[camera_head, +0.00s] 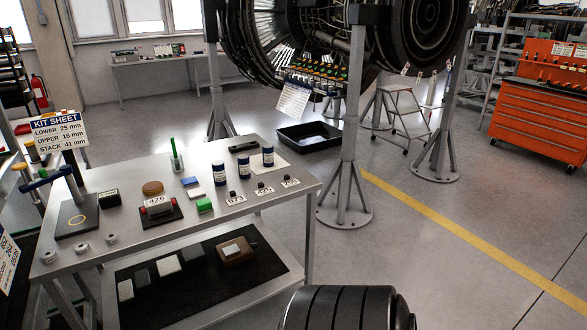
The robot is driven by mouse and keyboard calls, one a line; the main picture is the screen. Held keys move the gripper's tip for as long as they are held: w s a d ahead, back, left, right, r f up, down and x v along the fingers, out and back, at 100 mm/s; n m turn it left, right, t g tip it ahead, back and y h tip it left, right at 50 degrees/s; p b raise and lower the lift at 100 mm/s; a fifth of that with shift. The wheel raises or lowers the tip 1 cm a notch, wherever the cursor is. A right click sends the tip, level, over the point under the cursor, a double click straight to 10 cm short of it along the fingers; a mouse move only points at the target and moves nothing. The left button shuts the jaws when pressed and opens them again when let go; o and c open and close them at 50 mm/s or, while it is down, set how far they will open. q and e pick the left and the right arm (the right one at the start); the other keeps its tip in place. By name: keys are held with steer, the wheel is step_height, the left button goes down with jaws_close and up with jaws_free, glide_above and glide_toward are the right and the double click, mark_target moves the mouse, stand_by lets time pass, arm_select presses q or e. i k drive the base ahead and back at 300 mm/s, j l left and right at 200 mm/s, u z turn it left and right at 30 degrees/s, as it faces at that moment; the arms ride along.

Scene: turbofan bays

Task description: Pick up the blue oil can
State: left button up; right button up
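Three dark blue cans with pale label bands stand upright in a slanting row on the grey metal table (110,188): a left can (219,174), a middle can (243,166) and a right can (268,157). Small number cards lie in front of them, one reading roughly 573 (235,199). I cannot tell from the small labels which can holds oil. No other blue can shows. Neither of my grippers is in view.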

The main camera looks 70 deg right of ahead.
mark_target(243, 161)
steer(key=l+z, duration=1.25)
steer(key=i+l, duration=0.15)
steer(key=l, duration=0.2)
steer(key=i+l+z, duration=0.1)
steer(key=l, duration=0.3)
steer(key=i+l, duration=0.15)
steer(key=l, duration=0.2)
